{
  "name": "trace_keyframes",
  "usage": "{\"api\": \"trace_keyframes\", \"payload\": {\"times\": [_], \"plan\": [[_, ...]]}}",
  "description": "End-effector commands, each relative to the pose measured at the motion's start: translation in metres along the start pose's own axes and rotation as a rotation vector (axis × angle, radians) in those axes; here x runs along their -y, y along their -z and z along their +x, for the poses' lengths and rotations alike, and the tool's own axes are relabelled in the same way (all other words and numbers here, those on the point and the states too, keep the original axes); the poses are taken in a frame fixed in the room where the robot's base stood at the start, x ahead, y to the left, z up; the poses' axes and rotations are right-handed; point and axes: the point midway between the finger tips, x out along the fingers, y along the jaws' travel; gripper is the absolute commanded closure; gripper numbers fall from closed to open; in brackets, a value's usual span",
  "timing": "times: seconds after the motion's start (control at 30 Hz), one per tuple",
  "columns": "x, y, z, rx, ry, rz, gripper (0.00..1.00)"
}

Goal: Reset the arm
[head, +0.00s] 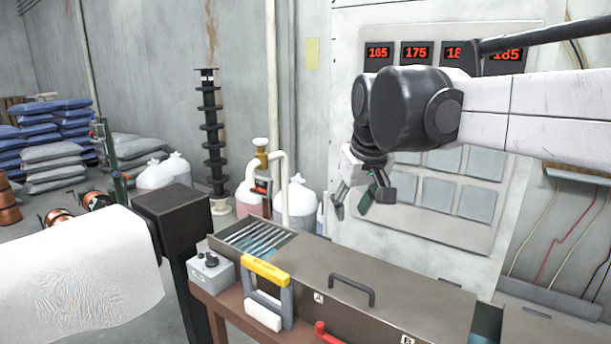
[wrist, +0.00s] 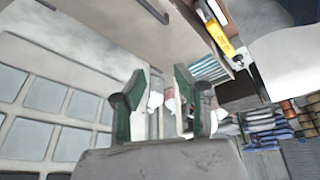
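My gripper (head: 362,203) hangs from my raised arm at the right of the head view, above the long grey box on the bench and in front of the wall panel. Its fingers are apart with nothing between them. In the wrist view the two dark green fingers (wrist: 163,102) also stand apart, with only background in the gap. My gripper touches nothing that I can see.
The grey box (head: 300,275) has a dark handle and an open end with rods. A yellow-handled tool (head: 266,285) and a small grey control box (head: 211,271) stand at its left. The panel (head: 440,190) with red displays is behind. White bags (head: 297,203) stand on the floor.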

Motion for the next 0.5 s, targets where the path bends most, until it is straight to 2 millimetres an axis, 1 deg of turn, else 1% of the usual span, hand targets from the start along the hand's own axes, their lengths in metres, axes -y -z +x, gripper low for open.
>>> {"api": "trace_keyframes", "payload": {"times": [0.03,0.27,0.3,0.37,0.5], "plan": [[-0.005,-0.02,-0.002,-0.012,-0.007,0.021,0.7],[-0.02,-0.099,-0.002,-0.069,-0.038,0.109,0.7],[-0.021,-0.114,0.0,-0.078,-0.043,0.125,0.7],[-0.023,-0.135,0.003,-0.094,-0.051,0.146,0.7],[-0.026,-0.185,0.013,-0.13,-0.07,0.2,0.7]]}}
